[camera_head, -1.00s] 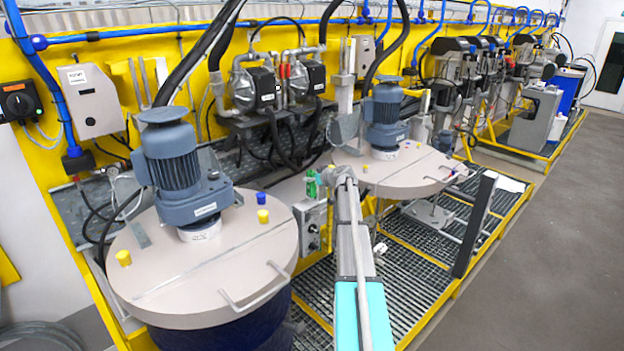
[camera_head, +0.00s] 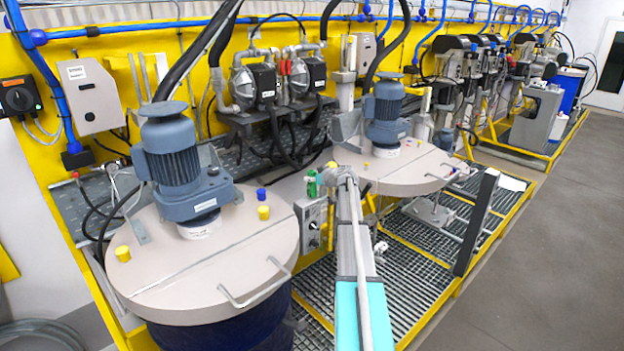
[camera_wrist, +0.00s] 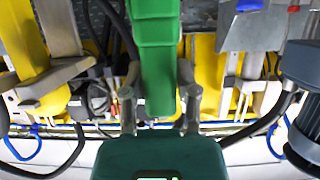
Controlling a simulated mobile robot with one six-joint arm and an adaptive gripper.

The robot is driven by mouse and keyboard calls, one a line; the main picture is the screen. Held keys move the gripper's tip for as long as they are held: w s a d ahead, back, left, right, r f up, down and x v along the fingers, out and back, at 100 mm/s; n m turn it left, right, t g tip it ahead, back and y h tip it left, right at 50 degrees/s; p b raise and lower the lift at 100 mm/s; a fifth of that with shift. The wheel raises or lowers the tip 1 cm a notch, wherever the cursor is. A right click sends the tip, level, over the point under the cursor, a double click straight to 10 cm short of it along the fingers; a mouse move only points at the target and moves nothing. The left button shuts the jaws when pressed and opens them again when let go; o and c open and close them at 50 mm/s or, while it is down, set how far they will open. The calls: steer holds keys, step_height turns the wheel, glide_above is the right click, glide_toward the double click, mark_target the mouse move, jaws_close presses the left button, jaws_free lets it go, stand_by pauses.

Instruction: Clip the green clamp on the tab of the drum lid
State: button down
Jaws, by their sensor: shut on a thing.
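The green clamp (camera_wrist: 158,60) is between the two fingers of my gripper (camera_wrist: 159,97) in the wrist view, pointing away from the teal gripper body. In the head view the green clamp (camera_head: 312,184) shows small at the far end of my arm, which hides much of my gripper. A near drum lid (camera_head: 240,262) carries a blue-grey motor (camera_head: 172,160). A far drum lid (camera_head: 415,172) with a similar motor (camera_head: 386,110) lies behind and right of the clamp. A small grey upright plate (camera_head: 139,231) stands on the near lid; whether it is the tab is unclear.
A grey control box (camera_head: 312,222) stands between the drums, just below the clamp in the picture. Pumps (camera_head: 252,85) and hoses line the yellow wall behind. A dark post (camera_head: 475,222) rises from the grating (camera_head: 408,300) at right. The grey floor (camera_head: 540,250) there is open.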

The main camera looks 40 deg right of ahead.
steer(key=shift+c, duration=1.5)
jaws_free()
steer(key=shift+r, duration=0.2)
